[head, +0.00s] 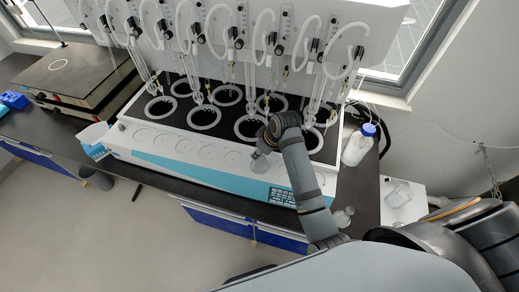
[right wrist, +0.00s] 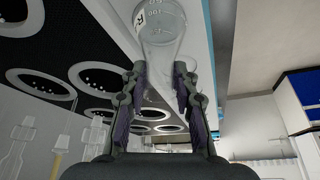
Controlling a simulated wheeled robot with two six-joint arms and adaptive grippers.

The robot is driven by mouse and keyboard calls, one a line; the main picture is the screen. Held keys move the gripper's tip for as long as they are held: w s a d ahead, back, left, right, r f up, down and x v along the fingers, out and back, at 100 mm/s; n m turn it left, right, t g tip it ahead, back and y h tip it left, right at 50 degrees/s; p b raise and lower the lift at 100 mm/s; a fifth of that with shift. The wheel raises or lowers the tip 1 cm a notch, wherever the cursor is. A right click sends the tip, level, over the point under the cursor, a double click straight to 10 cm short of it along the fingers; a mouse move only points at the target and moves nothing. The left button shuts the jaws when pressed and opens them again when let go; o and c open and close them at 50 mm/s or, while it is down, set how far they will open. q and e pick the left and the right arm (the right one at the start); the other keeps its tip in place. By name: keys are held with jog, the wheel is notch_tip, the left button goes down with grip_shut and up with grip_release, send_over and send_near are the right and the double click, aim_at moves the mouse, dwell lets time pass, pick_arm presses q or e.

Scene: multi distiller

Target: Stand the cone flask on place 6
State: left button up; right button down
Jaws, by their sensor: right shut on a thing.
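The cone flask (head: 260,163) is clear glass with printed marks. It is at the front ledge of the distiller (head: 180,168), by the right end of the row of round places (head: 208,152). My right gripper (head: 268,143) is shut on it from behind. In the right wrist view the flask (right wrist: 163,30) sits between both fingers (right wrist: 158,85), its wide graduated part beyond the tips. I cannot tell whether its base touches the ledge or hovers just above it. Place 6 seems to be under or beside the flask, hidden by it. My left gripper is not in view.
Dark heating wells (head: 204,117) with glass tubes above stand behind the ledge. A blue-capped bottle (head: 358,147) stands right of the distiller. Clear glassware (head: 343,217) is near the bench's right end, and a beaker (head: 399,195) on a white surface. A hotplate (head: 75,72) is at left.

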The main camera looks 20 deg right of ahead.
jog(key=c, duration=1.1)
grip_release()
jog(key=shift+w+d+f, duration=0.1)
jog(key=shift+w, duration=0.05)
jog(key=shift+c, duration=0.2)
jog(key=shift+o, duration=0.6)
jog(key=shift+w, duration=0.1)
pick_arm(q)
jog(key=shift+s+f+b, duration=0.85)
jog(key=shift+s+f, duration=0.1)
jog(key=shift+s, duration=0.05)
pick_arm(e)
jog(key=v, duration=1.2)
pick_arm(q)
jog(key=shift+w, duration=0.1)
